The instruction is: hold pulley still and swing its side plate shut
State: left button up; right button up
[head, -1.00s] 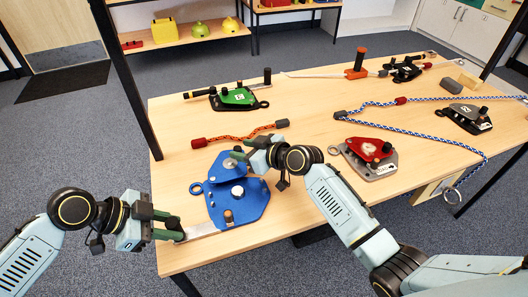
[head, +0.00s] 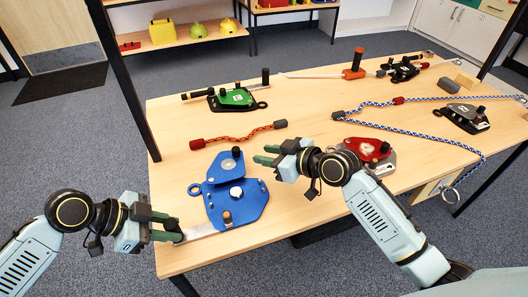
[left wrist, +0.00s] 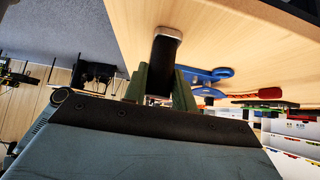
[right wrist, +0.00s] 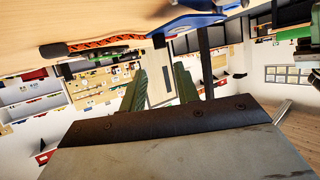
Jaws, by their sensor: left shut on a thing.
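The blue pulley (head: 252,205) lies near the table's front left edge. Its blue side plate (head: 215,170) is swung out toward the back, with a dark knob (head: 236,152) standing on it. A metal bar (head: 203,231) runs from the pulley's front left to a dark handle (left wrist: 164,60). My left gripper (head: 174,228) is shut on this handle, left of the pulley. My right gripper (head: 265,155) is open and empty, just right of the knob and apart from it. The right wrist view shows its spread fingers (right wrist: 160,85), with blue pulley parts (right wrist: 190,22) beyond.
An orange rope (head: 240,135) lies behind the pulley. A red pulley (head: 365,150) sits to the right, beyond my right wrist. A green device (head: 235,98) is at the back left, and a blue rope (head: 430,135) crosses the right side. Bare table lies right of the blue pulley.

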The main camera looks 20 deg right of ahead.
aim_at(225, 163)
jog(key=shift+w+a, duration=0.15)
jog(key=shift+w, duration=0.25)
jog(key=shift+c, duration=1.2)
jog(key=w+a+g, duration=0.1)
jog(key=w, duration=0.1)
jog(key=w+a+g+h, duration=0.1)
jog(key=w+a, duration=0.1)
jog(key=w, duration=0.1)
jog(key=w+a+g, duration=0.1)
jog(key=w+g, duration=0.1)
jog(key=shift+w+a+r+h, duration=0.15)
jog(key=shift+w+a+h, duration=0.05)
jog(key=shift+w+h, duration=0.2)
grip_shut()
jog(key=w+a+r+g+h, duration=0.3)
jog(key=r+g+h, duration=0.1)
jog(key=r, duration=0.2)
jog(key=x, duration=0.9)
jog(key=shift+a, duration=0.3)
jog(key=shift+s+d+f, duration=0.1)
jog(key=shift+d+f, duration=0.05)
jog(key=shift+s+d, duration=0.5)
jog(key=shift+s, duration=0.3)
jog(key=shift+s+d, duration=0.55)
jog(key=shift+s, duration=0.2)
